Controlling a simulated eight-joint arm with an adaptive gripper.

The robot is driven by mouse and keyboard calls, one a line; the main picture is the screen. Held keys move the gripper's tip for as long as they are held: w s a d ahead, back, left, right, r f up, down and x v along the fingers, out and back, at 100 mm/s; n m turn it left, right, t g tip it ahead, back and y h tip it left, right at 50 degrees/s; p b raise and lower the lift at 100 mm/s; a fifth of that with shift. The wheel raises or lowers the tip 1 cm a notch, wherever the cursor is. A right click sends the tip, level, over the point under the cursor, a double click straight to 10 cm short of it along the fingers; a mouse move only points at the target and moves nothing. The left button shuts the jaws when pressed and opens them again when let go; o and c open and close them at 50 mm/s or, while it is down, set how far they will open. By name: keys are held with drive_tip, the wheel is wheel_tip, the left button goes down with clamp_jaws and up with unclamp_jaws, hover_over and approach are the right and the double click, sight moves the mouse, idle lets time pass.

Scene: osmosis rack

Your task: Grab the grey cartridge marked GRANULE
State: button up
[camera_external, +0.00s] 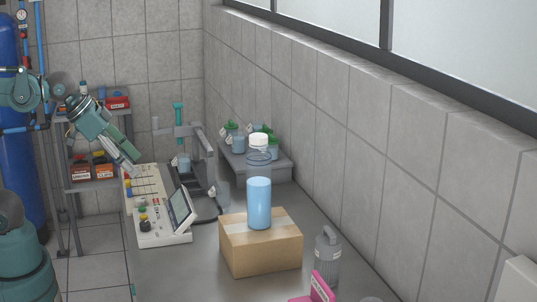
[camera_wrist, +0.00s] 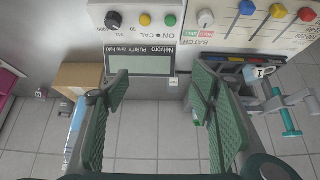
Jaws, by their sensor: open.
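A grey ribbed cylinder with a handle on top (camera_external: 328,257) stands upright near the front right of the bench. It looks like the grey cartridge, but no GRANULE marking is readable on it. My gripper (camera_external: 130,163) is far from it, at the back left above the white control panel (camera_external: 160,215). In the wrist view my gripper (camera_wrist: 160,90) has its green pads wide apart with nothing between them. A screen and knobs of the panel show just beyond the pads.
A cardboard box (camera_external: 255,254) carrying a blue bottle (camera_external: 259,205) stands between the panel and the grey cylinder. A pink item (camera_external: 321,286) lies beside the cylinder. A stand (camera_external: 205,165) and a grey shelf with green-lidded jars (camera_external: 255,172) are behind. The tiled wall bounds the right.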

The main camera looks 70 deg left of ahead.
wheel_tip(320, 180, up, 15)
drive_tip(key=w+d+r+m+g+p, duration=0.1)
drive_tip(key=w+d+r+m+p, duration=0.4)
drive_tip(key=w, duration=0.5)
drive_tip(key=w+d+r+m+g+p, duration=0.2)
drive_tip(key=w+d+r+p, duration=0.4)
drive_tip(key=w, duration=0.4)
drive_tip(key=m+g+p, duration=0.4)
drive_tip(key=m+p, duration=0.8)
drive_tip(key=p, duration=0.2)
hover_over(329, 232)
wheel_tip(329, 232, down, 11)
wheel_tip(329, 232, down, 18)
drive_tip(key=shift+f, duration=0.35)
